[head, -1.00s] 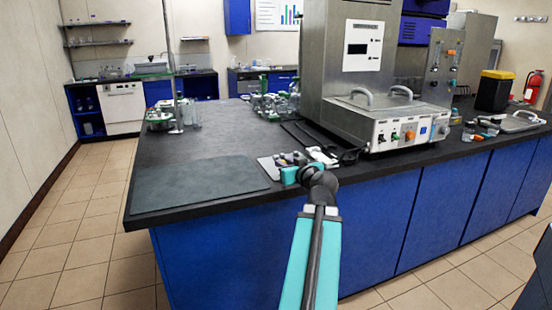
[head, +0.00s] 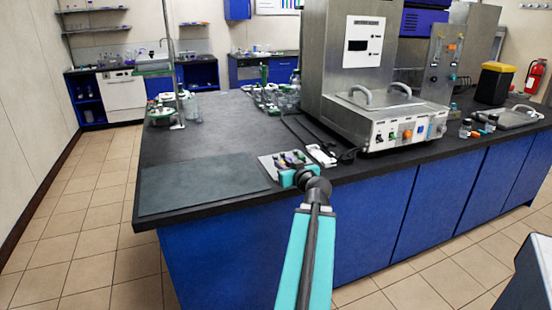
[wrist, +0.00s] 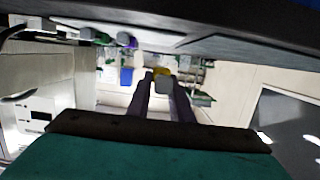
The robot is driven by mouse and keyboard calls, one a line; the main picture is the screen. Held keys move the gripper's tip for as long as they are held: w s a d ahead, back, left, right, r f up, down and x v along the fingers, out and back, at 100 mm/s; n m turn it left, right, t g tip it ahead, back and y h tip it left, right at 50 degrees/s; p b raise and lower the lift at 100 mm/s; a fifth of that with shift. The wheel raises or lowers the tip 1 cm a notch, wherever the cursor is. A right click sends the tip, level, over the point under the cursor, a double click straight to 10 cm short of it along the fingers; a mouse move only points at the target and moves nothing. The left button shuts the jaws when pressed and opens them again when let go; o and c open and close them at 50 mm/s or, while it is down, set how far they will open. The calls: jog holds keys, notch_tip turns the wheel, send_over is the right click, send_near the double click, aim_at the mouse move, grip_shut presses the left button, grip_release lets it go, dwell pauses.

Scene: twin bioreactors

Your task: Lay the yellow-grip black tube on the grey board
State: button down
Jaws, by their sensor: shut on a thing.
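The grey board (head: 200,185) lies flat and bare on the left front of the dark bench. My gripper (head: 291,177) is at the bench's front edge, right of the board and in front of a small pale tray (head: 268,164) of tubes with coloured grips. In the wrist view my gripper (wrist: 160,82) is shut, with the yellow grip (wrist: 162,71) of the yellow-grip black tube at its fingertips. The tube's black part cannot be made out. In the head view my wrist hides the fingertips and the held tube.
A steel bioreactor unit (head: 386,128) with a control panel stands right of the tray. A white tool (head: 321,156) and dark strips lie between them. Glassware (head: 275,95) stands behind, and a thin metal post (head: 172,70) rises at the back left. The bench behind the board is clear.

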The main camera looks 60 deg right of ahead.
jog(key=shift+r+p+x, duration=0.2)
jog(key=shift+p+x, duration=0.85)
jog(key=shift+p, duration=1.05)
jog(key=p, duration=0.1)
send_over(276, 169)
jog(key=shift+s+a+f, duration=0.2)
jog(key=shift+s+f, duration=0.05)
jog(key=shift+f, duration=0.2)
jog(key=shift+w+d, duration=0.3)
jog(key=shift+f+p, duration=0.55)
jog(key=shift+f, duration=1.2)
jog(key=shift+f+b, duration=0.25)
jog(key=shift+b, duration=0.05)
jog(key=c, duration=1.6)
grip_release()
